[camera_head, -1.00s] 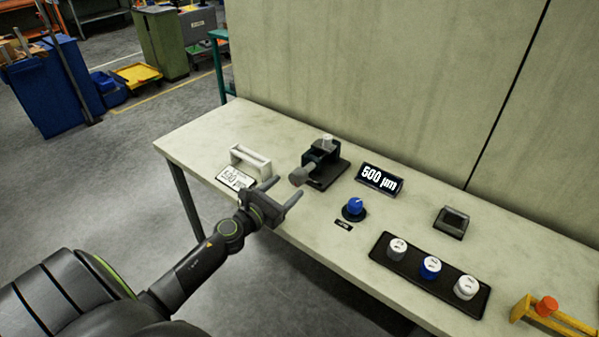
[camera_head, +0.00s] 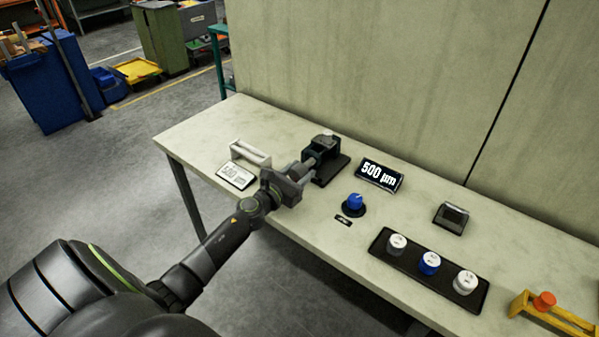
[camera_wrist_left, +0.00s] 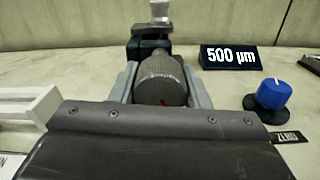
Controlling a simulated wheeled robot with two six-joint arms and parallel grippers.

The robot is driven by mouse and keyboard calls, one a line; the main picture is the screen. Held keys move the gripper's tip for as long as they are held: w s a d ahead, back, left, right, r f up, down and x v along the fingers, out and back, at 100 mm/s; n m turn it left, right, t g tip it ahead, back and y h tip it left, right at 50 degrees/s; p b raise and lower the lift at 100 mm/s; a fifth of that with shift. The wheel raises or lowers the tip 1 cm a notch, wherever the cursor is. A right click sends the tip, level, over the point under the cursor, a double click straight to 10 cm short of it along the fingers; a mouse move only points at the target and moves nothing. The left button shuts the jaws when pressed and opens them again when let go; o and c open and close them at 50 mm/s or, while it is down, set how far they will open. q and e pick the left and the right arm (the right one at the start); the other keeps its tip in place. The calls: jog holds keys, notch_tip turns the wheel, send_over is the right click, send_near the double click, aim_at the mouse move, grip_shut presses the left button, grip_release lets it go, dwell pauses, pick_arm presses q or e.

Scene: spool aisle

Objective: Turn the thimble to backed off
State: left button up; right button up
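The thimble (camera_wrist_left: 160,82) is a grey knurled cylinder on the near end of a dark micrometer fixture (camera_head: 326,166). A small red mark shows low on its end face in the left wrist view. My left gripper (camera_head: 307,169) reaches it from the front left. In the left wrist view its two fingers (camera_wrist_left: 160,75) lie along both sides of the thimble, closed up against it. In the head view the gripper hides part of the thimble. A black display (camera_head: 380,175) behind reads 500 µm. My right gripper is out of view.
A white handle-like block (camera_head: 250,153) and a printed card (camera_head: 236,176) lie left of the gripper. A blue knob (camera_head: 355,203) stands to the right, and a dark tray (camera_head: 408,273) holds several knobs. A wall rises behind the bench.

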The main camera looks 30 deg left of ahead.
pick_arm(q)
jog(key=c, duration=0.5)
jog(key=shift+o, duration=0.2)
jog(key=shift+n, duration=1.2)
jog(key=n+p, duration=0.1)
jog(key=n, duration=0.3)
jog(key=shift+d, duration=0.1)
jog(key=n+p, duration=0.1)
jog(key=n, duration=0.5)
jog(key=shift+r+n, duration=0.1)
jog(key=shift+n, duration=0.3)
jog(key=n+p, duration=0.2)
jog(key=n, duration=0.4)
jog(key=n+p, duration=0.2)
jog(key=n, duration=0.3)
jog(key=shift+n, duration=0.4)
